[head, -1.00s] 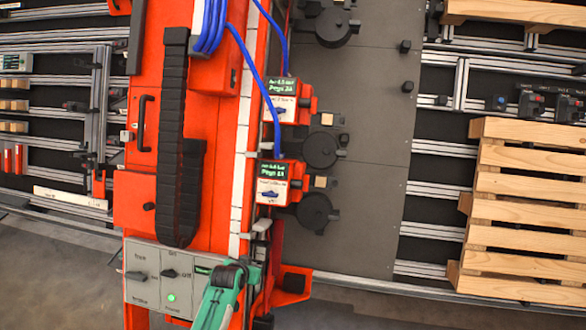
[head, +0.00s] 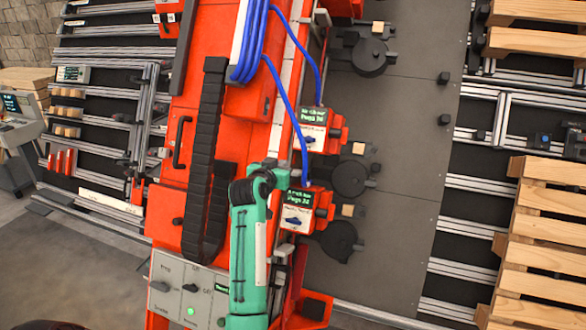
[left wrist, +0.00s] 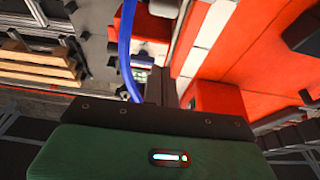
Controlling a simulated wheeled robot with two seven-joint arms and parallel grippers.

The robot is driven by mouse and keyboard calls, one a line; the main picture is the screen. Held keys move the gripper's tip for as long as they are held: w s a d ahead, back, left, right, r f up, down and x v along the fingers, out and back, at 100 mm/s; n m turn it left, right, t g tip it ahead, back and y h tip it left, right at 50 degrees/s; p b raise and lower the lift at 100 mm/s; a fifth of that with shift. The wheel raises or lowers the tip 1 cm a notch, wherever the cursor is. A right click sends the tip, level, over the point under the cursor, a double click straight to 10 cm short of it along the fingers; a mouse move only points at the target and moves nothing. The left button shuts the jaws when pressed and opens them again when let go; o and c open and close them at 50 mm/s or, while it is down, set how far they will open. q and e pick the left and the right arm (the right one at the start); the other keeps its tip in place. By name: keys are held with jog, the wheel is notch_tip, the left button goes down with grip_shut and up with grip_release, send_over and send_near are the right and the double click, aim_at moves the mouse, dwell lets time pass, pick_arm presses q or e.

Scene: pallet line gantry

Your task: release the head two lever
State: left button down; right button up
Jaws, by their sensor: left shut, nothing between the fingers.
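Two orange print-head boxes stand along the red machine, an upper one (head: 320,130) and a lower one (head: 303,210). Each has a small green-lit screen and a white plate with a blue lever or knob: upper (head: 311,139), lower (head: 294,220). I cannot read for sure which is head two. My left arm's green link reaches up to just left of the lower box in the head view; its fingertips cannot be made out there. In the left wrist view my left gripper (left wrist: 165,88) is shut and empty, with an orange box and small screens beyond it. My right gripper is out of view.
Blue cables (head: 292,100) run down to both boxes. A black cable chain (head: 207,150) lies on the red machine. Black round brackets (head: 350,178) stand right of the boxes on a grey plate (head: 400,200). Wooden pallets (head: 550,225) are at the right. A control panel (head: 180,290) is at lower left.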

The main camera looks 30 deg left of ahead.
pick_arm(q)
jog(key=p, duration=0.4)
send_over(298, 173)
jog(key=a, duration=0.2)
jog(key=shift+w+a+f, duration=0.15)
jog(key=shift+w+f, duration=0.1)
jog(key=shift+f, duration=0.35)
jog(key=f, duration=0.1)
jog(key=s+f+p, duration=0.1)
jog(key=f, duration=0.1)
jog(key=shift+s+d+f+p, duration=0.2)
jog(key=shift+s+f+p, duration=0.1)
jog(key=shift+f, duration=0.2)
